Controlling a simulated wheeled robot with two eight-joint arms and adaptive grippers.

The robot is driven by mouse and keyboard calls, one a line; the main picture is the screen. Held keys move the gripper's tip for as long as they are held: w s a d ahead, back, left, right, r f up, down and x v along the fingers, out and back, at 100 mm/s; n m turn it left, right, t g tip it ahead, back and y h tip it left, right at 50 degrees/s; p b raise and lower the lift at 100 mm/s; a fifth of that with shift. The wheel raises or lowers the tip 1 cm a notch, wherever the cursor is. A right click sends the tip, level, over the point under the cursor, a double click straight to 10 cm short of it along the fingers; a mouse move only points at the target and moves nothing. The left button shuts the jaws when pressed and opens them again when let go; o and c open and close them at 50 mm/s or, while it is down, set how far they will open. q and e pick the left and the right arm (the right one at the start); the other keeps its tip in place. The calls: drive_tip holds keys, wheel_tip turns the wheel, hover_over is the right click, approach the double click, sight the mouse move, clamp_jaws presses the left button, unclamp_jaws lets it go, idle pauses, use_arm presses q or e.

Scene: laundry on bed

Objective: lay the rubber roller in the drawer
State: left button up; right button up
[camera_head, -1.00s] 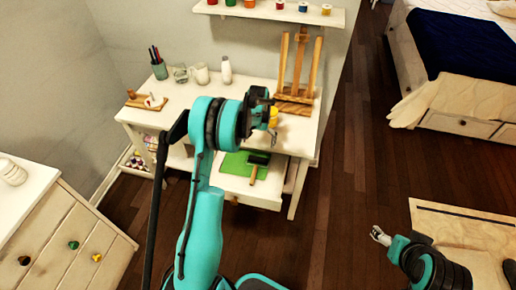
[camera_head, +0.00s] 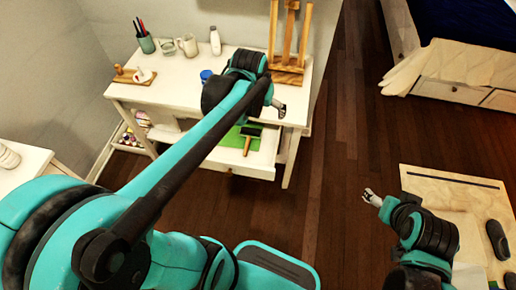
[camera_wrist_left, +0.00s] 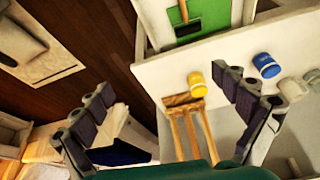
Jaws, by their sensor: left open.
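The rubber roller (camera_head: 251,132), with a black head and a wooden handle, lies on a green sheet (camera_head: 233,140) in the open drawer (camera_head: 232,165) of the white desk. In the left wrist view the roller (camera_wrist_left: 187,28) is at the top, apart from the fingers. My left gripper (camera_head: 280,107) is above the desk's front edge, up and to the right of the roller. Its two fingers (camera_wrist_left: 163,80) are spread with nothing held between them. My right gripper (camera_head: 371,197) is over the floor at the right, away from the desk; its finger opening is too small to judge.
A wooden easel (camera_head: 287,73) stands on the desk (camera_head: 176,93) behind my left gripper. Cups and a white bottle (camera_head: 215,41) are farther back. A wooden board (camera_head: 440,180) is at the right.

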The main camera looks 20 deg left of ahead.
use_arm(q)
drive_tip(key=s+d+f+m+t, duration=0.1)
drive_tip(key=s+d+t, duration=0.2)
drive_tip(key=s, duration=0.9)
drive_tip(key=shift+s+d, duration=0.4)
drive_tip(key=shift+d, duration=0.6)
drive_tip(key=shift+f, duration=0.15)
